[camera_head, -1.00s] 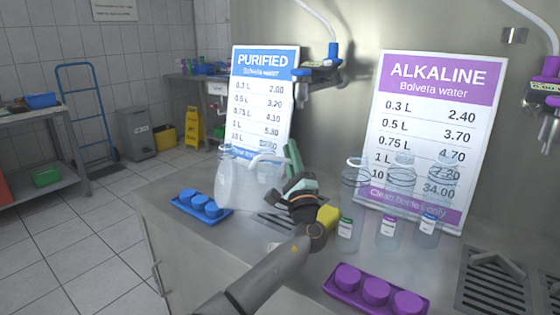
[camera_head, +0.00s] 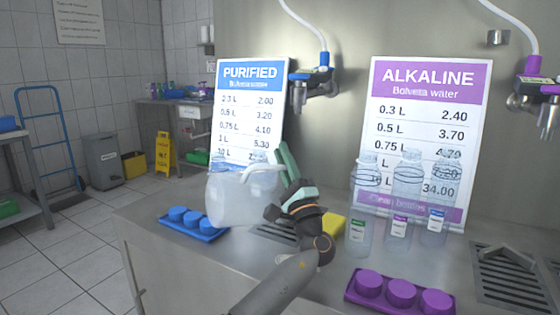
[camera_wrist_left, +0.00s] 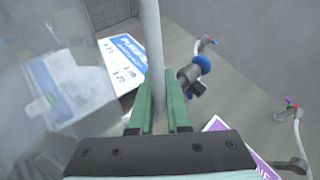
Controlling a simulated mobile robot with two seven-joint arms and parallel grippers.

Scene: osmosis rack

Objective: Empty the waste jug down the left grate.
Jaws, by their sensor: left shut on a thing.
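The waste jug (camera_head: 232,203) is a translucent whitish jug left of centre in the head view, and its cloudy wall fills the left of the wrist view (camera_wrist_left: 65,90). My left gripper (camera_head: 283,178) is shut on its handle, which stands upright between the green fingers (camera_wrist_left: 158,85) in the wrist view. The jug appears slightly tilted, in front of the purified water sign. I cannot tell whether its base touches the counter. The left grate (camera_head: 272,233) lies just right of the jug's base, partly hidden by my gripper. My right gripper is not in view.
A blue-capped tray (camera_head: 205,234) stands left of the jug. A yellow sponge (camera_head: 335,224) and clear bottles (camera_head: 398,225) stand to the right. A purple tray (camera_head: 372,305) is at the front, another grate (camera_head: 508,290) far right. A blue-marked tap (camera_head: 312,76) hangs above.

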